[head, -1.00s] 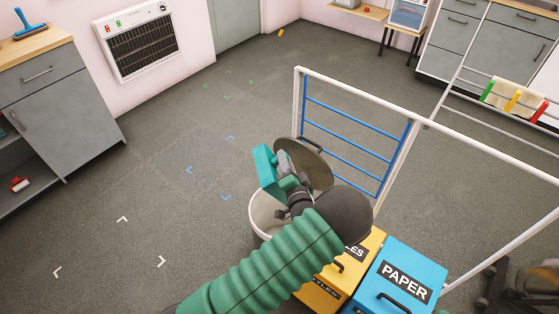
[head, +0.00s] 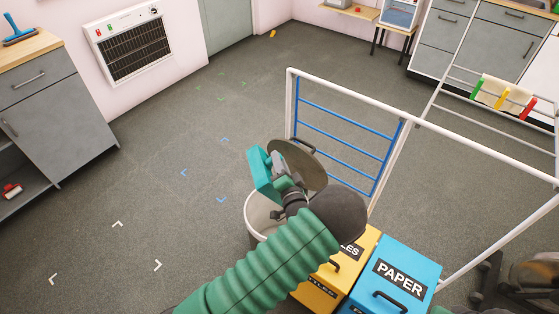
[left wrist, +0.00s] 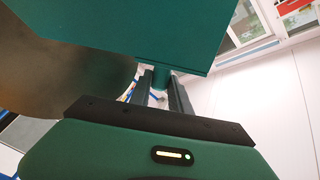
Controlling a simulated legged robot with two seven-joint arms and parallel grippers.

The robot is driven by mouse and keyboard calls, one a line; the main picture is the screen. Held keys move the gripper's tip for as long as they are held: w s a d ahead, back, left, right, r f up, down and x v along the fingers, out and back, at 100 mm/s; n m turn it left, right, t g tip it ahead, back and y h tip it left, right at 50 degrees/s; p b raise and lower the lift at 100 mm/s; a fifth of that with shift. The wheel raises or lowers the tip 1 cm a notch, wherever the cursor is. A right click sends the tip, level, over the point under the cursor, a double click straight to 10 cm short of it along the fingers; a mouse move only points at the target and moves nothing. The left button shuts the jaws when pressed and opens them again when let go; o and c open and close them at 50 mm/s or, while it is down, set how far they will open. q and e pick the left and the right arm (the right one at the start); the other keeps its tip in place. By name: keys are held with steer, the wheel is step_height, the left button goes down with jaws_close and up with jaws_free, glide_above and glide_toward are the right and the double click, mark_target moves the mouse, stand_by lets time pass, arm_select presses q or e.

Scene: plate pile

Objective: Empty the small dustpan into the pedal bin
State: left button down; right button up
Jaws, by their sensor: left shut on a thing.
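The small teal dustpan (head: 260,172) is steeply tilted above the mouth of the white pedal bin (head: 252,222). My left gripper (head: 284,182) is shut on its handle, which shows between the fingers in the left wrist view (left wrist: 161,80). The dustpan body (left wrist: 130,25) fills the top of that view. The bin's round lid (head: 306,168) stands open behind the dustpan, and also shows at left in the wrist view (left wrist: 70,75). My left forearm hides much of the bin. The dustpan's contents and the bin's inside cannot be made out. My right gripper is out of view.
A yellow bin (head: 318,290) and a blue PAPER bin (head: 405,265) stand right of the pedal bin. A white rail frame with blue bars (head: 345,150) rises behind them. The floor (head: 150,180) to the left is clear.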

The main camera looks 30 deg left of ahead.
arm_select(q)
steer(key=shift+f, duration=0.15)
steer(key=shift+r+p, duration=0.6)
steer(key=shift+p, duration=0.05)
steer(key=shift+f+b, duration=0.4)
steer(key=shift+f, duration=0.25)
